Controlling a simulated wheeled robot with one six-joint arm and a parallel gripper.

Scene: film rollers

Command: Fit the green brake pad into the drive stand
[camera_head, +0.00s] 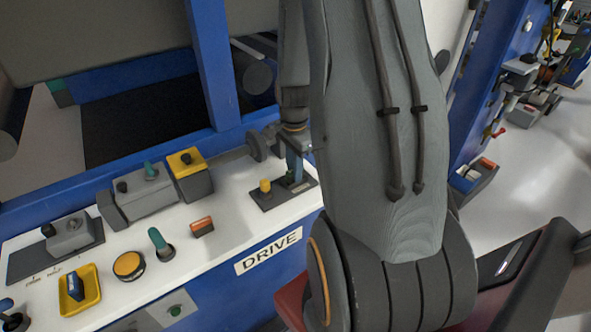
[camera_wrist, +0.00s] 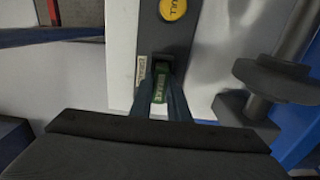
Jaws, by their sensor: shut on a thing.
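The green brake pad (camera_wrist: 159,92) is between the two fingers of my gripper (camera_wrist: 163,100) in the wrist view, with pale lettering on its face. My gripper is shut on it. The drive stand (camera_wrist: 165,35) is a dark grey plate with a yellow PULL knob and a dark opening just ahead of the pad. In the head view the stand (camera_head: 265,201) lies at the right end of the white console, with my gripper (camera_head: 293,176) pointing down at its right part. The pad is mostly hidden there. I cannot tell how far it is in the opening.
The white console top (camera_head: 225,250), marked DRIVE on its front, carries an orange-red block (camera_head: 202,227), a green-topped lever (camera_head: 159,241) and a yellow-topped box (camera_head: 187,163). A grey roller part (camera_wrist: 265,85) stands close to the right of the stand.

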